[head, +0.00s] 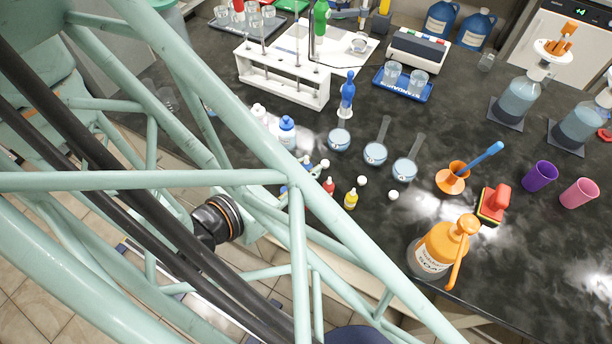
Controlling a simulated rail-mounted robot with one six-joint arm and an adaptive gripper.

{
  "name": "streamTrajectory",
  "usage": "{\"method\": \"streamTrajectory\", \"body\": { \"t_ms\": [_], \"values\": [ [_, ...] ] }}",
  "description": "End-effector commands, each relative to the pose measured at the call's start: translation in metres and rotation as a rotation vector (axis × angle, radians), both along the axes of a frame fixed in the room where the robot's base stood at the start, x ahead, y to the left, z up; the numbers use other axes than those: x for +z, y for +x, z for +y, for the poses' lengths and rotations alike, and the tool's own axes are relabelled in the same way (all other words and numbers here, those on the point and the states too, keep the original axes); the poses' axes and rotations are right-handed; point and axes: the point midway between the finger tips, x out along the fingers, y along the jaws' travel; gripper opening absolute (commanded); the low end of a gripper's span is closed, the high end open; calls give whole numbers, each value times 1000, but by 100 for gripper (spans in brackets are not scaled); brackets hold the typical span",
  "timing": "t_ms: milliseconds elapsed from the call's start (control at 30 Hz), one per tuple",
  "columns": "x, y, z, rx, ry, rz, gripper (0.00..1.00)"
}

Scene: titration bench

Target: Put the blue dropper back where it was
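Small dropper bottles stand near the front edge of the bench in the head view: a red one (328,187) and a yellow one (350,199). A bit of blue (283,189) shows to their left beside my pale green frame. It may be the blue dropper, but most of it is hidden. The wrist of my arm (216,220), black with an orange ring, is in front of the bench edge, left of these bottles. My gripper's fingers are hidden behind the frame bars, so their opening and any hold cannot be seen.
White balls (362,181) lie near the bottles. An orange bottle (440,248) and red-yellow sponge brush (493,204) stand right.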

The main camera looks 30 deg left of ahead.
Motion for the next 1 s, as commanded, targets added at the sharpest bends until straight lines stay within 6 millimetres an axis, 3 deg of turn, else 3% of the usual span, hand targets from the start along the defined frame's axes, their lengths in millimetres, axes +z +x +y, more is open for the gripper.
{"method": "streamTrajectory", "body": {
  "t_ms": [400, 1000],
  "values": [
    [-34, 0, 0, 1, -2, 0, 14],
    [-40, 0, 0, 0, -1, 0, 14]
  ]
}}
